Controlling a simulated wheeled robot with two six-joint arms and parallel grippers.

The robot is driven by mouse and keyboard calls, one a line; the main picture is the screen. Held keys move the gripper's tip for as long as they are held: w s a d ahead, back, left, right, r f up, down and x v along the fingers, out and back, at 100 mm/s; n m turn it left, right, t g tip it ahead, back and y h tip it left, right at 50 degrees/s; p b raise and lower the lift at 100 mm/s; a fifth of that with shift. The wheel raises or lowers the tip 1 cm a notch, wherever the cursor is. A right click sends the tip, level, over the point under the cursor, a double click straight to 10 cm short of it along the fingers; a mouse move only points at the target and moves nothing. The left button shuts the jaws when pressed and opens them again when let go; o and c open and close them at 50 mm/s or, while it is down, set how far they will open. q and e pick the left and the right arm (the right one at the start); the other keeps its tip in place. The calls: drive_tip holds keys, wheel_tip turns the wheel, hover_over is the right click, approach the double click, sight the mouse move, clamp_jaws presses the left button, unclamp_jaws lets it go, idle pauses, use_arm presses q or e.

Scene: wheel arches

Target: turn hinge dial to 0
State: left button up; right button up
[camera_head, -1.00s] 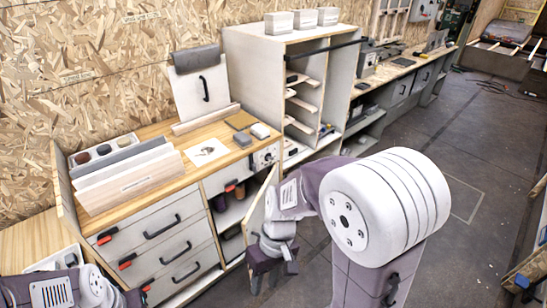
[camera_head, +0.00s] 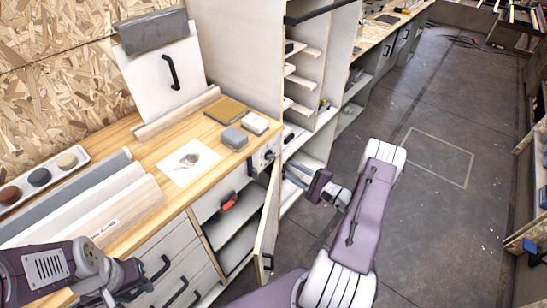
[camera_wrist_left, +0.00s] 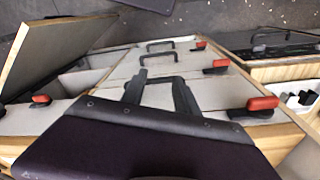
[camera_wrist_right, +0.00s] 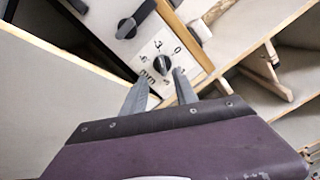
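The hinge dial is a small black knob (camera_wrist_right: 161,63) on a white plate with printed numbers, including a 0. In the head view the dial (camera_head: 269,155) sits on the cabinet front just below the wooden worktop. I cannot tell clearly which number it points to. My right gripper (camera_wrist_right: 158,88) is open, its two fingers reaching toward the dial's plate with the knob ahead between them. In the head view my right gripper (camera_head: 293,178) is right of the dial. My left gripper (camera_wrist_left: 160,92) is open and empty over the drawer fronts, low left in the head view (camera_head: 112,296).
An open cabinet door (camera_head: 267,225) stands out below the dial, close to my right gripper. Drawers with black handles (camera_head: 160,268) are to the left. The worktop (camera_head: 125,150) holds a tray of bowls, boards and small blocks. The floor to the right is mostly clear.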

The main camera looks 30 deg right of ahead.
sight(273, 158)
drive_tip(key=shift+h, duration=0.3)
drive_tip(key=x, duration=0.8)
drive_tip(key=shift+w+d+r, duration=0.1)
drive_tip(key=shift+w+d, duration=0.1)
clamp_jaws()
